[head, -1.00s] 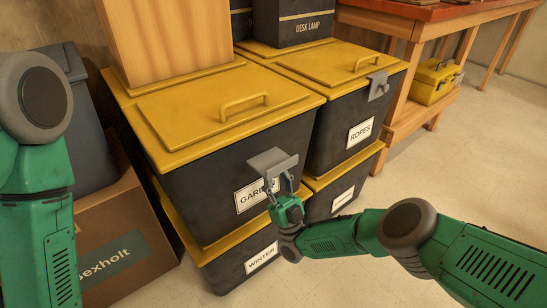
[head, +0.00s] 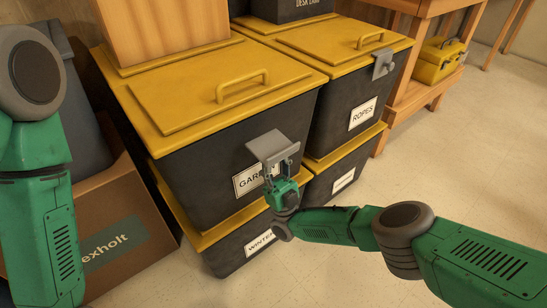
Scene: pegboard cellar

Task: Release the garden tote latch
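The garden tote (head: 200,180) is a dark bin with a yellow lid (head: 225,95), a lid handle (head: 242,84) and a partly covered GARDEN label (head: 246,182). Its grey latch (head: 270,146) is a plate on the front that stands out at a tilt, away from the wall. My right gripper (head: 278,168) is just below the latch. Its two fingers are apart and point up, with their tips at the plate's lower edge. I cannot tell whether they touch it. My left arm shows at the left edge, but its gripper is out of view.
The ROPES tote (head: 335,120) stands to the right, its latch (head: 383,63) flat against its front. The WINTER tote (head: 225,255) is underneath. A wooden box (head: 165,30) stands on the garden lid's back. A cardboard box (head: 120,220) is at left.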

